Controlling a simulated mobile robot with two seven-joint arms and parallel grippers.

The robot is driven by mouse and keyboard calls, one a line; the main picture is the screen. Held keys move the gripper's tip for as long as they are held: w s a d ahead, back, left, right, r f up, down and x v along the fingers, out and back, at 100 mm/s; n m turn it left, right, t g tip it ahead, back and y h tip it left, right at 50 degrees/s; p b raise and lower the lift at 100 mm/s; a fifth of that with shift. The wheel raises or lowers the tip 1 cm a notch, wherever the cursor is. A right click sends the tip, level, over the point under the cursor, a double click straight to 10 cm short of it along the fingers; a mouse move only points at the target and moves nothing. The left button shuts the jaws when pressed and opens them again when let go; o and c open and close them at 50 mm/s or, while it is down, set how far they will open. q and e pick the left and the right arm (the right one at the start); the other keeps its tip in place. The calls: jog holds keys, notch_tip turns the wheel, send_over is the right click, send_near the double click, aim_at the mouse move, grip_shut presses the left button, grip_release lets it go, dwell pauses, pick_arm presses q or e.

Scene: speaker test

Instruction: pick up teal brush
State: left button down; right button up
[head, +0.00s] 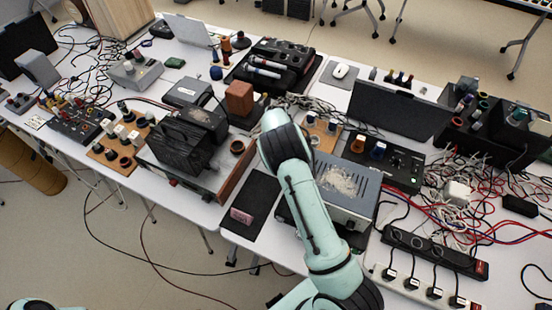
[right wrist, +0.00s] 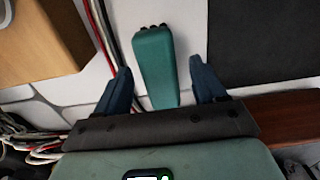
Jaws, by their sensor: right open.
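The teal brush (right wrist: 155,62) is a tapered teal piece with dark tips at its far end, on the white table in the right wrist view. My right gripper (right wrist: 160,68) is open, with its two blue fingers on either side of the brush's near part. Gaps show between the brush and both fingers, and I cannot tell how far above it they are. In the head view my right arm reaches over the table's middle, and I cannot make out its gripper or the brush there. My left gripper is out of view.
In the right wrist view, a wooden block (right wrist: 38,38) stands left of the brush, with red and black cables (right wrist: 92,30) between. A dark mat (right wrist: 265,40) lies to the right. In the head view, a brown block (head: 239,98) and a grey perforated box (head: 345,190) flank my arm.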

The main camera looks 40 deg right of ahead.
jog(key=shift+w+f, duration=0.1)
jog(key=shift+f, duration=0.4)
jog(key=c, duration=1.1)
jog(key=shift+o, duration=0.2)
jog(key=shift+r, duration=0.1)
notch_tip(320, 180, up, 20)
jog(key=shift+p, duration=0.45)
